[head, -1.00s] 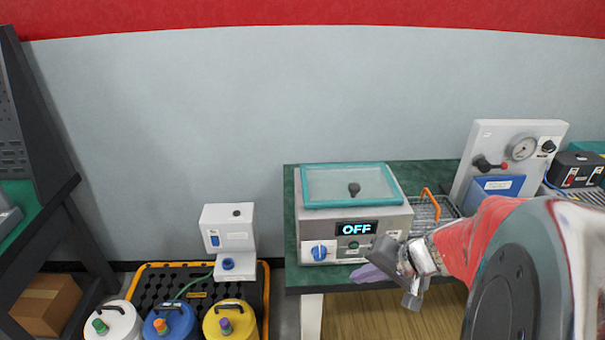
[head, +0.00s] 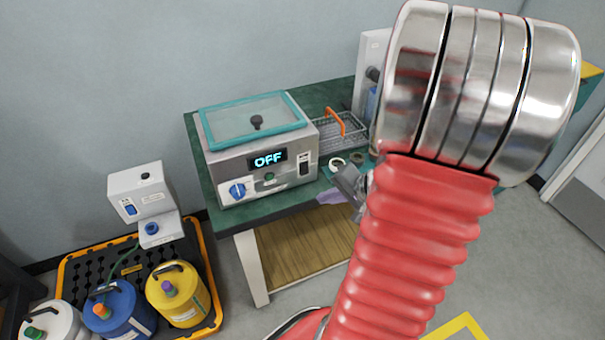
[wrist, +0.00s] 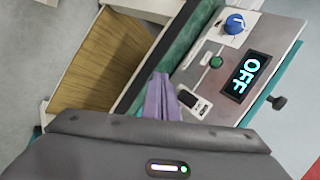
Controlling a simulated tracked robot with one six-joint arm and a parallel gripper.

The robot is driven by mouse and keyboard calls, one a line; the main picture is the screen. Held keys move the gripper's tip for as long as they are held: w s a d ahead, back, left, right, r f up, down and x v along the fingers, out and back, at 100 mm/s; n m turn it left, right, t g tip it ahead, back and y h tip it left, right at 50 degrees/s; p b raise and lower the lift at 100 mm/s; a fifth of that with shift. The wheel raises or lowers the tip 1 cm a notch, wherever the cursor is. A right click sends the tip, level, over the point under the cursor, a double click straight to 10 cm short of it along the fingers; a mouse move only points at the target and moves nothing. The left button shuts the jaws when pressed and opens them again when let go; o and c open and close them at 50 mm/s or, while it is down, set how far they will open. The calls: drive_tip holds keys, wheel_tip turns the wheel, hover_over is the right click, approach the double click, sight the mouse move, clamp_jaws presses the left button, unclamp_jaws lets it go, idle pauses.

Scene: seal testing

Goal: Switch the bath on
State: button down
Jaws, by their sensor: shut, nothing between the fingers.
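The bath (head: 218,168) is a steel box with a teal-rimmed clear lid, on a green-topped bench. Its front display (head: 267,159) reads OFF; the same display (wrist: 247,76) reads OFF in the wrist view. The front panel has a blue knob (head: 237,190), a green button (head: 269,177) and a dark rocker switch (head: 304,164). My gripper (head: 333,197) is shut and empty, its purple fingers low beside the bath's front right corner. In the wrist view its fingertips (wrist: 160,78) are beside the rocker switch (wrist: 187,98); I cannot tell whether they touch anything.
A wire basket with an orange handle (head: 335,122) and small rings (head: 338,163) lie right of the bath. My arm hides much of the right side.

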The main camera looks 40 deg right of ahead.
drive_tip(key=shift+w+d+f, duration=0.2)
drive_tip(key=shift+w+d, duration=0.2)
drive_tip(key=shift+w, duration=1)
drive_tip(key=shift+w+d+f, duration=0.15)
drive_tip(key=shift+w+d, duration=0.25)
drive_tip(key=shift+w, duration=0.95)
drive_tip(key=shift+w+d+f, duration=0.2)
drive_tip(key=shift+w+d, duration=0.2)
drive_tip(key=shift+w, duration=1)
drive_tip(key=shift+w+d, duration=0.2)
drive_tip(key=shift+w, duration=0.4)
drive_tip(key=shift+s, duration=0.1)
drive_tip(key=shift+s+a, duration=0.2)
drive_tip(key=shift+s, duration=0.45)
drive_tip(key=shift+r, duration=0.1)
drive_tip(key=s, duration=0.1)
drive_tip(key=s+a, duration=0.1)
drive_tip(key=s, duration=0.2)
drive_tip(key=shift+s+a+r, duration=0.2)
drive_tip(key=shift+s+r, duration=0.05)
drive_tip(key=shift+s, duration=0.1)
idle(0.6)
